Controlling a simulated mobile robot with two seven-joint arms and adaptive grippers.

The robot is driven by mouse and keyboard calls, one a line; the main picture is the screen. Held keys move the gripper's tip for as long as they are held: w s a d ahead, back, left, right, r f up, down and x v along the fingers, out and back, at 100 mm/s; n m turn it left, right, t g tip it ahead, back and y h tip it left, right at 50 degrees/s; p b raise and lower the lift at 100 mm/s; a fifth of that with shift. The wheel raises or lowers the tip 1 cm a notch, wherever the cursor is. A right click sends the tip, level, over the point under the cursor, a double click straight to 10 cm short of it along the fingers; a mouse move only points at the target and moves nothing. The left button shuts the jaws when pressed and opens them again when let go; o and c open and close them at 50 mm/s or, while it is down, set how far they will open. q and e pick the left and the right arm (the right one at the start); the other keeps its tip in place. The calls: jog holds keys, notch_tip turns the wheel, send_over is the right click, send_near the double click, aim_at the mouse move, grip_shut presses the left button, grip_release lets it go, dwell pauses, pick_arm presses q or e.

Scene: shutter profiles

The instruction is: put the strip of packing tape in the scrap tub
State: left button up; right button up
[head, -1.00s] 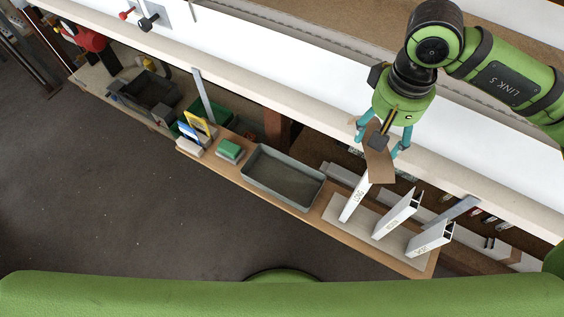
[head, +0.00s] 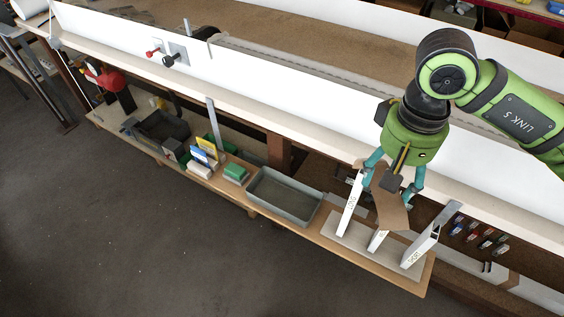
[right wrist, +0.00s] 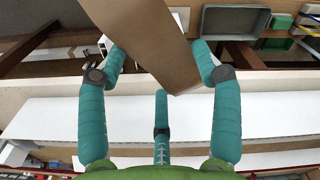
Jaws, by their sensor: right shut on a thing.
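The strip of packing tape is a brown, flat piece (head: 391,210) gripped in my right gripper (head: 391,180). It hangs down from the fingers in front of the middle white profile, hiding part of it. In the right wrist view the strip (right wrist: 150,42) lies between the teal fingers (right wrist: 160,58) and runs off the top edge. The grey open tub (head: 285,198), which looks like the scrap tub, stands on the low wooden shelf, left of my right gripper. It looks empty. It also shows in the right wrist view (right wrist: 207,22). My left gripper is out of view.
White labelled profiles (head: 348,204) stand upright on a pale board at the shelf's right end. A green block (head: 235,173) and upright cards (head: 205,152) sit left of the tub. A dark bin (head: 160,130) is farther left. The long white bench ledge runs above the shelf.

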aim_at(389, 202)
jog(key=s+f, duration=0.1)
jog(key=f, duration=0.1)
jog(key=s+f, duration=0.1)
jog(key=s, duration=0.1)
jog(key=shift+f, duration=0.35)
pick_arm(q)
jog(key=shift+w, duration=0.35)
pick_arm(e)
notch_tip(389, 202, down, 17)
jog(key=s, duration=0.1)
jog(key=shift+s+f, duration=0.15)
jog(key=shift+s, duration=0.1)
